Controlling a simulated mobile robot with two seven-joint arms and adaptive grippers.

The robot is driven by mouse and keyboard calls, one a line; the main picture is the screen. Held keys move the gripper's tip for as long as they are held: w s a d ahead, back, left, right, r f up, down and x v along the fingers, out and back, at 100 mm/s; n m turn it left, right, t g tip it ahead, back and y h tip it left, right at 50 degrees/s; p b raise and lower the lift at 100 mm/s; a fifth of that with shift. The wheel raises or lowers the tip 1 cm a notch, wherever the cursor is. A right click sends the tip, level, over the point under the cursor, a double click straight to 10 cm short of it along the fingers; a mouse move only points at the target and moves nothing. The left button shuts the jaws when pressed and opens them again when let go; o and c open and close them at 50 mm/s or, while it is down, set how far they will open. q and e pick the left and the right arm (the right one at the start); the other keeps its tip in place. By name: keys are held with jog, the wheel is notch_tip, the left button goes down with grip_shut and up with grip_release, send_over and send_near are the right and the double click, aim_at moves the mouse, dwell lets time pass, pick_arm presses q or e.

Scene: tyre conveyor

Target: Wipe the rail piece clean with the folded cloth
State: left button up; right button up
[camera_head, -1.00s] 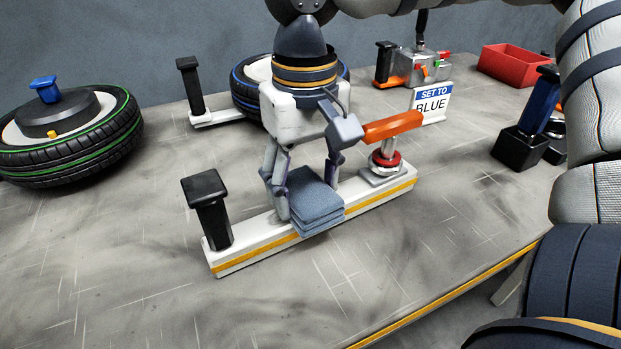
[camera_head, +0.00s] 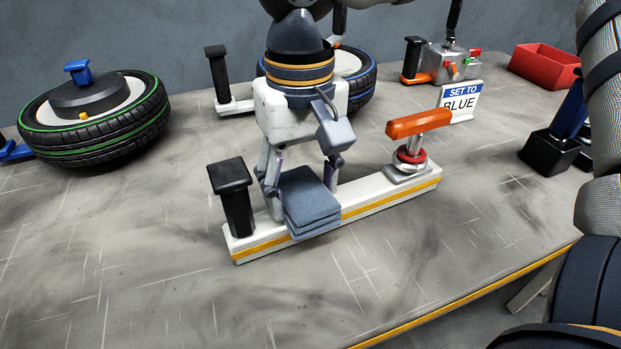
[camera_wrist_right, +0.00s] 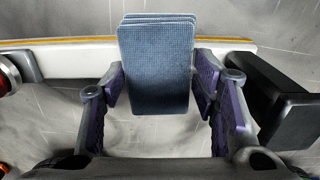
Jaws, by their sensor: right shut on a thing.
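The rail piece (camera_head: 370,202) is a long white bar with a yellow stripe, lying on the grey table. A black upright handle (camera_head: 235,195) stands on its left end, and an orange lever on a metal base (camera_head: 410,150) sits toward its right end. My right gripper (camera_head: 302,190) is over the rail, pointing down and shut on the folded blue-grey cloth (camera_head: 314,213). The cloth is in layers and lies against the rail's top, overhanging its front side; the exact contact is hidden. The right wrist view shows the cloth (camera_wrist_right: 158,65) between both fingers. My left gripper is out of view.
A green-lined tyre (camera_head: 100,125) lies at the left, a blue-lined tyre (camera_head: 360,85) behind my gripper. A second black-handled piece (camera_head: 220,80), a "SET TO BLUE" sign (camera_head: 460,101), a control box (camera_head: 448,62), and a red bin (camera_head: 545,66) stand behind. The front table is clear.

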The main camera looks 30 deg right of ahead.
jog(key=shift+s+d, duration=0.2)
jog(key=shift+d, duration=1.05)
jog(key=shift+s+d, duration=0.15)
jog(key=shift+d, duration=1.05)
jog(key=shift+w+a, duration=0.2)
jog(key=shift+a, duration=1.05)
jog(key=shift+w+a, duration=0.2)
jog(key=shift+a, duration=1.05)
dwell(0.8)
notch_tip(320, 180, up, 7)
jog(key=shift+r, duration=0.1)
dwell(0.5)
